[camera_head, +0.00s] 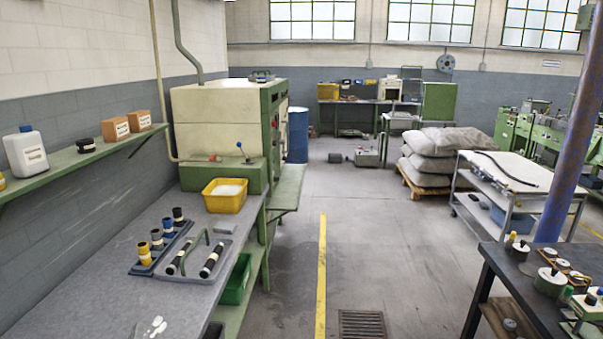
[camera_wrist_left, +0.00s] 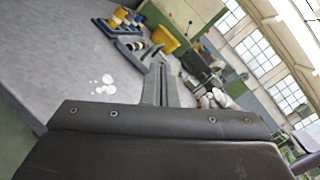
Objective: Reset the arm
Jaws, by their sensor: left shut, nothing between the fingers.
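My left gripper (camera_wrist_left: 161,68) reaches forward from the dark wrist housing in the left wrist view. Its two grey fingers lie together, shut, with nothing between them. It is over the right side of the grey workbench (camera_wrist_left: 60,50), to the right of some white spots (camera_wrist_left: 105,86). In the head view, only a small dark tip of what looks like my left gripper (camera_head: 213,329) shows at the bottom edge. The rest of the left arm is out of frame there. My right gripper is in neither view.
On the bench (camera_head: 95,290) stand a blue rack (camera_head: 147,268) of rollers, a grey tray (camera_head: 222,255) with dark rollers and a yellow bin (camera_head: 225,195). A dark table (camera_head: 500,265) is at right.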

